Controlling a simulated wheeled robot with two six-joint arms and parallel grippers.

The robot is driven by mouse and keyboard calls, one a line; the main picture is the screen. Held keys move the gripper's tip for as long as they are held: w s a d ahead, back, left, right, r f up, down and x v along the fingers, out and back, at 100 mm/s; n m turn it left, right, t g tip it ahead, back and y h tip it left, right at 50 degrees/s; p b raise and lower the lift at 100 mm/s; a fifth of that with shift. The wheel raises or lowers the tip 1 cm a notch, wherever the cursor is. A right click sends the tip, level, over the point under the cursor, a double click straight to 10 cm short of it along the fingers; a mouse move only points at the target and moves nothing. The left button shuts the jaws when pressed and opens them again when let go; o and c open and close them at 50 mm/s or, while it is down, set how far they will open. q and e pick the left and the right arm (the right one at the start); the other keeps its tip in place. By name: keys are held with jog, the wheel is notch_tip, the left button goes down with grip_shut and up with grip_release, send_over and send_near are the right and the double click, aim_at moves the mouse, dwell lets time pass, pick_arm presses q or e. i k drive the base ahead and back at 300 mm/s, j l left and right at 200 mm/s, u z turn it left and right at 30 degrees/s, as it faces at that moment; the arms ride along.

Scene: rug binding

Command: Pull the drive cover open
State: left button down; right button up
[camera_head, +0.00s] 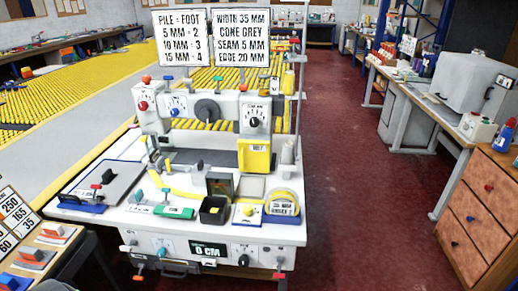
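The white binding machine (200,110) stands on a white table (130,218) in the middle of the view. A yellow box-like panel (255,162) with a small white label is on the right of the machine's front, below a black dial (254,122). It looks like the drive cover and appears shut; its label is too small to read surely. Neither of my grippers is in view, and nothing touches the panel.
In front of the panel are a yellow tape roll (284,204), a black open bin (213,211) and a green tool (174,212). Two sign boards (240,37) stand above the machine. A wooden drawer cabinet (485,205) is at the right. The red floor between is clear.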

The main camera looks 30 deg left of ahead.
aim_at(254, 155)
jog(key=u, duration=1.1)
